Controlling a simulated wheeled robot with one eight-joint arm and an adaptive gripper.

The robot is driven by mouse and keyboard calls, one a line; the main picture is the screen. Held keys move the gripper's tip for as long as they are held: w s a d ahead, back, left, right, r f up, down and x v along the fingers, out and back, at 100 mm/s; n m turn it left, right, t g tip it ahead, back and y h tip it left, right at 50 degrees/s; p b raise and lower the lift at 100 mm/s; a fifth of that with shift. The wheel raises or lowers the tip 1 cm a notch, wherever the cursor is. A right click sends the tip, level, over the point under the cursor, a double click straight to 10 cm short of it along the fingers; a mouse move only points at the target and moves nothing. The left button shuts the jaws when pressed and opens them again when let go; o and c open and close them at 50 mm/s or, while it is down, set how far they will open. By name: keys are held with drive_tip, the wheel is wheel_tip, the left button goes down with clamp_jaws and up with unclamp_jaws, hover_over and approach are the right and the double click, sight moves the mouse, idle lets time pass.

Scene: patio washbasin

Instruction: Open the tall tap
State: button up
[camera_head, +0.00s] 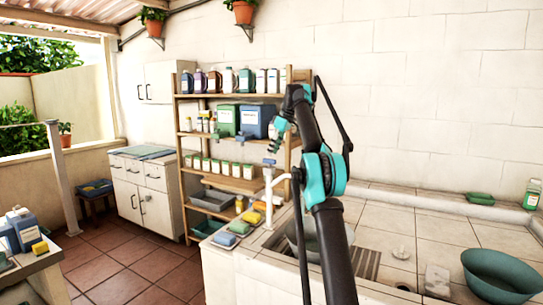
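The tall tap (268,203) is a white upright post at the left end of the tiled counter, with a spout bending right. A small blue-grey handle (269,162) sits on its top. My gripper (272,150) hangs from the teal and black arm just above the handle, pointing down. It is small in the view, so I cannot tell whether its fingers are open or shut, or whether they touch the handle. My arm hides part of the counter and the spout's surroundings. No water stream is visible.
A grey basin (307,238) lies right of the tap, partly behind my arm. A green bowl (497,276) and a white block (438,280) stand on the right counter. Coloured sponges (240,227) lie left of the tap. A wooden shelf (233,184) with bottles and canisters stands behind.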

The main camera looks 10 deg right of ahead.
drive_tip(key=shift+s+d+r, duration=0.25)
drive_tip(key=shift+d+r, duration=0.1)
drive_tip(key=shift+r, duration=0.2)
drive_tip(key=s+d, duration=0.6)
drive_tip(key=d, duration=0.3)
drive_tip(key=shift+s+d, duration=0.2)
drive_tip(key=shift+s, duration=0.15)
drive_tip(key=s+a+f+m+h, duration=0.1)
drive_tip(key=s+a+f+m, duration=0.1)
drive_tip(key=s+f, duration=1.1)
drive_tip(key=s+a+f+m+t+h, duration=0.1)
drive_tip(key=s+a+f+m, duration=0.2)
drive_tip(key=s+f, duration=0.9)
drive_tip(key=s+a+f+m+h, duration=0.1)
drive_tip(key=s+f+m, duration=0.5)
drive_tip(key=s+f, duration=0.7)
drive_tip(key=s+a, duration=0.1)
drive_tip(key=s, duration=0.8)
drive_tip(key=shift+s+a+f+t+h, duration=0.15)
drive_tip(key=shift+f+t+h, duration=0.15)
drive_tip(key=shift+h, duration=0.1)
